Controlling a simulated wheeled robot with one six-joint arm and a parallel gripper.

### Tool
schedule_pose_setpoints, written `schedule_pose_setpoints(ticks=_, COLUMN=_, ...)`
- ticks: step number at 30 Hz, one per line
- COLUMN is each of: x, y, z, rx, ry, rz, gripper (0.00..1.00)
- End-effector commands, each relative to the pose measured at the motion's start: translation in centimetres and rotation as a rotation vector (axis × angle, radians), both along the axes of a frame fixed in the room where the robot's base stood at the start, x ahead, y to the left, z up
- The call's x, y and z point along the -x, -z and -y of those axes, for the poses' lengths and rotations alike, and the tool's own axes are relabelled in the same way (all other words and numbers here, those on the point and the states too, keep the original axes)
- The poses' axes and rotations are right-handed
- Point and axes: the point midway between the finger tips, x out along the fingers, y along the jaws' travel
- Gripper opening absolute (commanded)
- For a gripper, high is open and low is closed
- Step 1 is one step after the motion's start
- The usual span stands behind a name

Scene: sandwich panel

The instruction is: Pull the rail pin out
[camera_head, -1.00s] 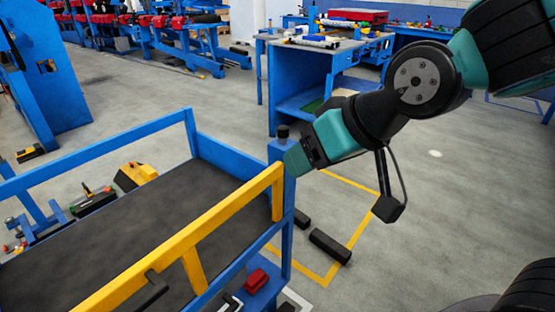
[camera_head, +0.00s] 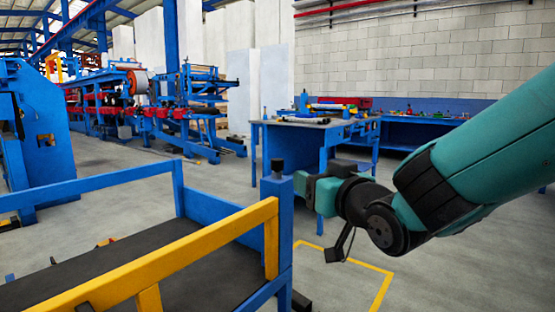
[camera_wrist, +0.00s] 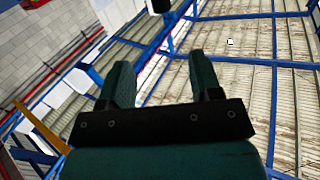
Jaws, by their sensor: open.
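The rail pin's black knob (camera_head: 277,165) sits on top of the blue corner post (camera_head: 278,215) at the end of the yellow rail (camera_head: 190,252). The pin's shaft is hidden in the post. My gripper (camera_head: 299,183) is just right of the post top, roughly level with it and slightly below the knob. In the wrist view my gripper (camera_wrist: 159,62) has two teal fingers spread apart with nothing between them. I cannot tell if a finger touches the post.
The blue-railed cart has a dark bed (camera_head: 90,280). A blue workbench (camera_head: 310,150) with tools on it stands behind the post. Yellow lines (camera_head: 378,290) mark the floor at the right.

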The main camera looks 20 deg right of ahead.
Motion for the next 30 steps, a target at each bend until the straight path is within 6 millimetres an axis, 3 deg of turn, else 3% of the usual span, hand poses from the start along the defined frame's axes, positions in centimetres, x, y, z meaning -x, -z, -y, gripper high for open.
schedule_pose_setpoints(ticks=1, x=-0.4, y=-0.7, z=-0.1, rx=0.002, ry=0.0, rz=-0.007, gripper=0.58)
schedule_pose_setpoints(ticks=16, x=-4.9, y=-0.5, z=-1.0, rx=0.005, ry=-0.008, rz=-0.006, gripper=0.58)
schedule_pose_setpoints(ticks=24, x=-11.0, y=-0.2, z=-1.8, rx=0.0, ry=-0.004, rz=-0.002, gripper=0.58)
schedule_pose_setpoints(ticks=30, x=-14.3, y=0.0, z=-2.4, rx=0.002, ry=-0.005, rz=-0.001, gripper=0.58)
